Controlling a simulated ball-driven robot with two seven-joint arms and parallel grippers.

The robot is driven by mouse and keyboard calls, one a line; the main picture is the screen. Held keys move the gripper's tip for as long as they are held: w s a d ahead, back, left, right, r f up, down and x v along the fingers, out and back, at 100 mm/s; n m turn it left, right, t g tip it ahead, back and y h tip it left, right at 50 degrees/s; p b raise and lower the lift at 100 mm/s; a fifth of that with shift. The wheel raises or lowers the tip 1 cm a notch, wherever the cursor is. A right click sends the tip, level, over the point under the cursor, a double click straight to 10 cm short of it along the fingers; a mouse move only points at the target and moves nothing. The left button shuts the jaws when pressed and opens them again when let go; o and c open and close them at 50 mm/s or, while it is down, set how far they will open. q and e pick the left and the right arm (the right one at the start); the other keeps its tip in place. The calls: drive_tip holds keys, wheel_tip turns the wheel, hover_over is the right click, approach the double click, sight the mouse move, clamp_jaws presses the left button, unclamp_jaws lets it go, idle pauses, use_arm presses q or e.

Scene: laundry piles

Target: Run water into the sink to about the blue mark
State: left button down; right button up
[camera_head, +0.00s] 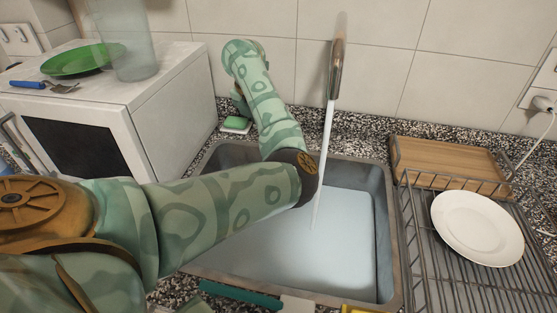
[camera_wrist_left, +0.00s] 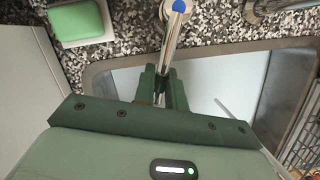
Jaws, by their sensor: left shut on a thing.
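The metal sink (camera_head: 388,284) holds a broad pool of pale bluish water (camera_head: 300,245). A stream (camera_head: 324,160) runs into it from the tall tap spout (camera_head: 337,70). I cannot make out a blue mark on the sink walls; my left arm covers part of the basin. My left gripper (camera_wrist_left: 163,85) is shut on a chrome tap lever (camera_wrist_left: 172,35) with a blue dot at its end, seen in the left wrist view. In the head view this gripper (camera_head: 241,101) is mostly hidden behind my arm. My right gripper is not in view.
Green soap (camera_head: 236,123) lies on a dish behind the sink. A drying rack (camera_head: 415,235) with a white plate (camera_head: 477,228) and a wooden board (camera_head: 445,160) are on the right. A microwave (camera_head: 150,120) carrying a green plate (camera_head: 83,59) and a glass stands left.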

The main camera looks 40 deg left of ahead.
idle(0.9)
use_arm(q)
drive_tip(key=shift+w+d+n+y+b, duration=0.2)
drive_tip(key=shift+d+n+b, duration=0.3)
drive_tip(key=shift+n, duration=0.35)
drive_tip(key=shift+w+d+n+y+b, duration=0.2)
drive_tip(key=shift+d+n+b, duration=0.15)
drive_tip(key=shift+d+n, duration=0.35)
drive_tip(key=shift+a, duration=0.15)
drive_tip(key=shift+n, duration=0.25)
drive_tip(key=shift+d+n, duration=0.25)
drive_tip(key=shift+n, duration=0.05)
drive_tip(key=c, duration=0.8)
unclamp_jaws()
drive_tip(key=shift+w, duration=0.1)
drive_tip(key=shift+o, duration=0.2)
